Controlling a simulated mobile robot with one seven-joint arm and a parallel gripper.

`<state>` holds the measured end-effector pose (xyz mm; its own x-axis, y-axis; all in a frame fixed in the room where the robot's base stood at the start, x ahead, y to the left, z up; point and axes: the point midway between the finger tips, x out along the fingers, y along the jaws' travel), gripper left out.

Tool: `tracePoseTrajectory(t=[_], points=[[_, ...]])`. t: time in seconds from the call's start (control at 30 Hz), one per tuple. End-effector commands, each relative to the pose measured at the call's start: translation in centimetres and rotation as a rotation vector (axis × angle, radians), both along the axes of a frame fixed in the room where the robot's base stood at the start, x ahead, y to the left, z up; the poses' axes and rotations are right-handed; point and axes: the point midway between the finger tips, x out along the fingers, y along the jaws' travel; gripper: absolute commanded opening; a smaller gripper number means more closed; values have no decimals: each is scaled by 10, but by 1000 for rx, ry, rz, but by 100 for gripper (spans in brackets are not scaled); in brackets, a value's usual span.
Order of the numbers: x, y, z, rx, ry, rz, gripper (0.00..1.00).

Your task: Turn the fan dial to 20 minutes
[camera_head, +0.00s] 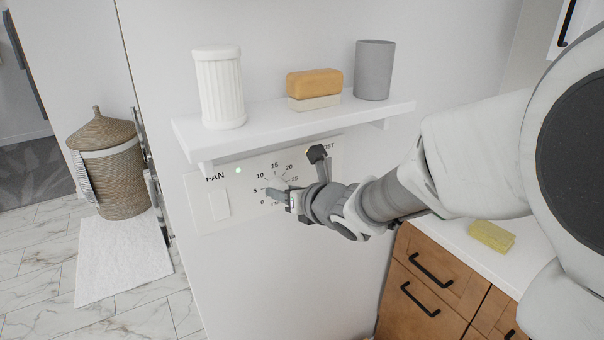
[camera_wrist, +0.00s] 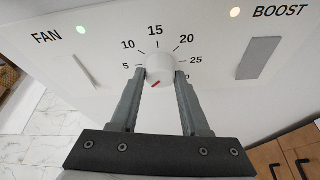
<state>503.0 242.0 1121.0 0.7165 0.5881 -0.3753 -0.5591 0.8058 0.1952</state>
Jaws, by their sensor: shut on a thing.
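The fan dial is a round white knob (camera_wrist: 160,66) on a white wall panel (camera_head: 228,180). Numbers from 5 to 25 show around it in the wrist view, with 15 at the top and 20 at upper right. The knob's red mark sits at its lower left, below the 5 and away from the 20. My gripper (camera_wrist: 159,78) is shut on the knob, one finger on each side. The fingers hide the 0 and part of the 30. In the head view my gripper (camera_head: 280,193) covers most of the knob.
The panel has a FAN switch (camera_wrist: 86,71) and a BOOST switch (camera_wrist: 259,57). A counter with a yellow sponge (camera_head: 491,236) is at right.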

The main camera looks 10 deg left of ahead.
Motion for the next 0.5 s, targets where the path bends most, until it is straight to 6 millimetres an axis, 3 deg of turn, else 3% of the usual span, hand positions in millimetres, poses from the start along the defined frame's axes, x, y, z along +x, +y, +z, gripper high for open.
tracePoseTrajectory(t=[0.5], points=[[1, -2, 1, 105, 79, -3, 0]])
